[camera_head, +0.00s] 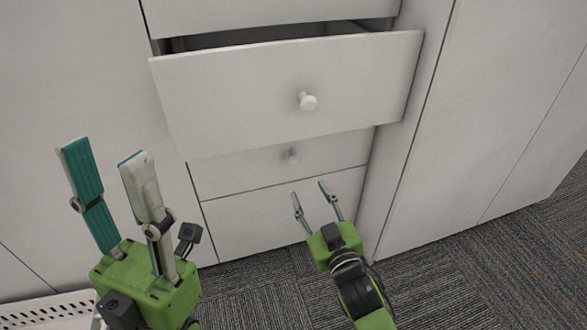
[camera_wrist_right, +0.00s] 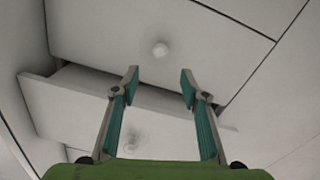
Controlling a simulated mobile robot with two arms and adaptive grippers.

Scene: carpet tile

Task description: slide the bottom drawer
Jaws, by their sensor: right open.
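The bottom drawer (camera_head: 245,222) is a plain white front, the lowest of the stack in the head view, and looks shut; I see no knob on it there. My right gripper (camera_head: 310,190) is open and empty, its fingers overlapping the right part of that front; whether they touch it I cannot tell. In the right wrist view my right gripper (camera_wrist_right: 160,82) has its fingers spread, with a round white knob (camera_wrist_right: 160,48) on a panel beyond the tips. Which drawer that knob belongs to I cannot tell. My left gripper (camera_head: 103,154) is open and empty, left of the drawers.
A higher drawer (camera_head: 230,100) with a round knob (camera_head: 308,101) stands pulled out. It overhangs a shut drawer (camera_head: 235,172) below it. Tall white panels flank the stack. Grey carpet (camera_head: 460,270) is clear at the lower right. A white perforated object (camera_head: 50,312) lies at the lower left.

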